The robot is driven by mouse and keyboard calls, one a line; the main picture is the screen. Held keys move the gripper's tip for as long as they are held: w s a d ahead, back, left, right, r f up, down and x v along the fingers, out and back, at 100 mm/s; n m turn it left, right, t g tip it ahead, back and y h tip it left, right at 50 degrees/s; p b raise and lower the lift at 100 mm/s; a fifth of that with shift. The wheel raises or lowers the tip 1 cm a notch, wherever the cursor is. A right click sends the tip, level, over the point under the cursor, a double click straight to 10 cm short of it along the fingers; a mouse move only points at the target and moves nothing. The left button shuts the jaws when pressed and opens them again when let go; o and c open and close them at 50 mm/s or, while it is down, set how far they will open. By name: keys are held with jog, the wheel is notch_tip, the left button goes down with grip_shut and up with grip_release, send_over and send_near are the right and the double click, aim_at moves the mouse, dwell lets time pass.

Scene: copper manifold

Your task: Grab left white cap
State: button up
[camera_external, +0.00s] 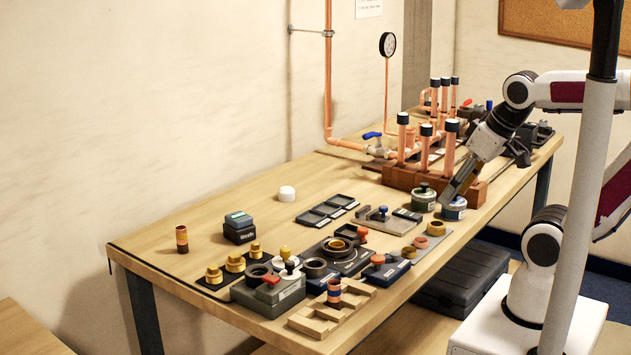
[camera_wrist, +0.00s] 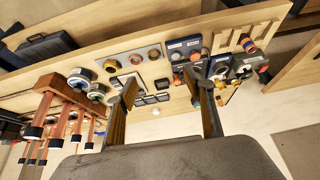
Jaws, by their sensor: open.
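A small round white cap (camera_external: 287,193) lies alone on the wooden table, left of the middle, in the external view. In the wrist view a small white round thing, apparently the same cap (camera_wrist: 156,113), shows between my fingers, far below them. My gripper (camera_external: 447,198) is open and empty, pointing down in front of the copper manifold (camera_external: 402,145), far to the right of the cap. Its two fingers stand wide apart in the wrist view (camera_wrist: 166,90). I see no second loose white cap.
Two round tins, one the blue-labelled tin (camera_external: 454,209), stand by my fingertips. Dark trays (camera_external: 326,210) lie between cap and gripper. A black box (camera_external: 239,228) and a striped cylinder (camera_external: 181,239) stand left. Several fittings crowd the front. Bare tabletop surrounds the cap.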

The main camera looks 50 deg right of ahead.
jog(key=w+a+m+t+y, duration=0.1)
jog(key=w+a+m+y, duration=0.3)
jog(key=w+m, duration=0.7)
jog(key=w+a+m+t+y, duration=0.1)
jog(key=w+a+m+y, duration=0.25)
jog(key=w, duration=1.25)
jog(key=m+t+h, duration=0.2)
jog(key=m+t, duration=0.3)
jog(key=m, duration=0.9)
send_near(287, 193)
jog(key=a+r, duration=0.1)
jog(key=a, duration=0.1)
jog(key=s+a+r, duration=0.1)
jog(key=a+r, duration=0.3)
jog(key=shift+s+a, duration=0.2)
jog(key=w+d+f+m, duration=0.1)
jog(key=d+f, duration=0.1)
jog(key=w+d+f+m+h, duration=0.1)
jog(key=d+f+m, duration=0.1)
jog(key=w+d+f+m+h, duration=0.1)
jog(key=d+f, duration=0.1)
jog(key=shift+d+m+h, duration=0.25)
jog(key=shift+d, duration=0.15)
jog(key=shift+r, duration=0.1)
jog(key=shift+x, duration=1.25)
